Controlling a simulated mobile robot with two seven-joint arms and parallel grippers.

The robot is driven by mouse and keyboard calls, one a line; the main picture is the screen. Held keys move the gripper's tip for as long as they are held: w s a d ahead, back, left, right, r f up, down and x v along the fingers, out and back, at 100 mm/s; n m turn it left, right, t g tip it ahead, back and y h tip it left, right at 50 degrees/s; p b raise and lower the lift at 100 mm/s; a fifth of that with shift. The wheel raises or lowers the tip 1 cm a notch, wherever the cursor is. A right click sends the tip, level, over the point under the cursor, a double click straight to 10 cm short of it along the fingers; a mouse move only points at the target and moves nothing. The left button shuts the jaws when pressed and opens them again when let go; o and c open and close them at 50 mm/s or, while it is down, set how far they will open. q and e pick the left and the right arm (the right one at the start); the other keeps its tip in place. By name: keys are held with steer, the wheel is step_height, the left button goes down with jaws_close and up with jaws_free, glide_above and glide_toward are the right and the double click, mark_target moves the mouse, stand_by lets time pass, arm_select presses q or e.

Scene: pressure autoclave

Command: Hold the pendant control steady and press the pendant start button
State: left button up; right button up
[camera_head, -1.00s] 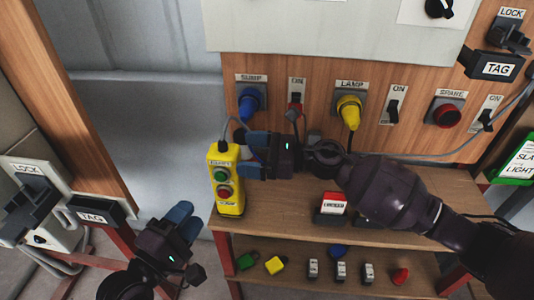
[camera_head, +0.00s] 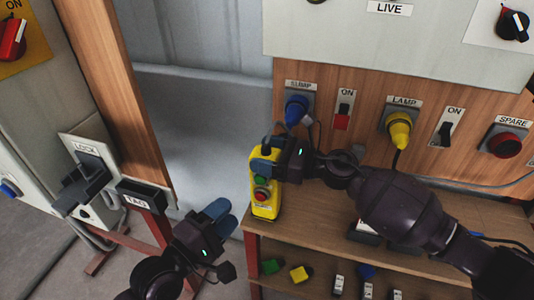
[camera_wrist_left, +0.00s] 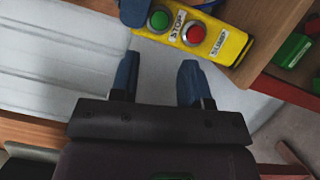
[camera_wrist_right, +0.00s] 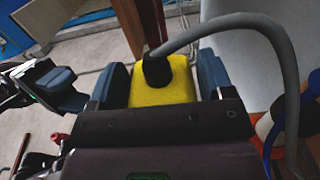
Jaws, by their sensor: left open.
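The yellow pendant control (camera_head: 267,212) stands upright at the left end of the wooden shelf. Its green start button (camera_head: 260,181) is above the red stop button (camera_head: 261,196). My right gripper (camera_head: 262,158) has its blue fingers around the pendant's upper part; in the right wrist view the yellow pendant top (camera_wrist_right: 165,90) sits between them, with no clear gap. My left gripper (camera_head: 219,217) is open and empty, below and left of the pendant. In the left wrist view its fingers (camera_wrist_left: 157,80) point toward the pendant (camera_wrist_left: 233,48), apart from it; the green button (camera_wrist_left: 159,19) shows ahead.
A grey cable (camera_wrist_right: 230,22) rises from the pendant's top. The panel behind carries a blue sump plug (camera_head: 296,108) and a yellow lamp plug (camera_head: 399,128). Coloured items (camera_head: 300,274) lie on the lower shelf.

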steer(key=c, duration=0.7)
arm_select(q)
steer(key=shift+c, duration=0.6)
arm_select(e)
steer(key=shift+c, duration=0.7)
arm_select(q)
jaws_close()
